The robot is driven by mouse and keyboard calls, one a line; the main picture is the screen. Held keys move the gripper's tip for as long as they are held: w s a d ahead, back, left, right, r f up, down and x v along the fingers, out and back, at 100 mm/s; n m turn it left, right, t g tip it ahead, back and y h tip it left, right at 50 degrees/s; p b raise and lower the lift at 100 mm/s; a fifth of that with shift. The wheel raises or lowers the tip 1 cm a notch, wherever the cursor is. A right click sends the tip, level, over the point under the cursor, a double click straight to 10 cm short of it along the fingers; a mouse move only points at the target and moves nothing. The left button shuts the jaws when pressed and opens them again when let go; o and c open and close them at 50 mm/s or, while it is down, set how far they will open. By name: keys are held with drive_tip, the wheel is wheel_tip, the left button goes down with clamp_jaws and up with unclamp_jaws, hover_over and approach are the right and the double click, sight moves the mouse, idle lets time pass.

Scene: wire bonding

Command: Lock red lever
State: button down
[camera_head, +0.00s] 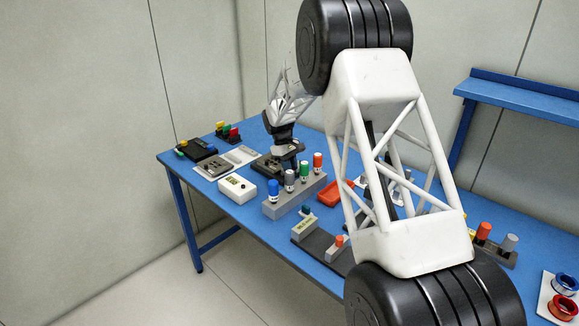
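I cannot single out the red lever for certain, as several small red parts show. A small rack of coloured pieces (228,132) at the far left back of the table has green, yellow and red parts. A red-topped cylinder (318,163) stands in a grey block at mid-table. An orange-red knob (338,241) shows at the front, beside my arm. My gripper (287,168) is low over the table, beside a dark box (264,164) and behind the grey block. Its fingers are too small and dark to show whether they are open or shut.
The grey block (283,206) holds blue, grey, green and red cylinders. A white box (237,188) and a dark device (198,149) lie to the left. A red tray (336,194) is partly hidden by my arm, which covers much of the right side. Spools (562,306) sit at the right.

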drive_tip(key=shift+s+d+f+t+y, duration=0.25)
drive_tip(key=shift+s+f+t+y, duration=0.1)
drive_tip(key=shift+t+y, duration=0.35)
drive_tip(key=shift+s+d+f+t+y, duration=0.25)
drive_tip(key=shift+f+t+y, duration=0.1)
drive_tip(key=shift+t+y, duration=0.35)
drive_tip(key=c, duration=1)
unclamp_jaws()
drive_tip(key=shift+c, duration=0.2)
drive_tip(key=shift+r, duration=0.1)
drive_tip(key=shift+r, duration=3.8)
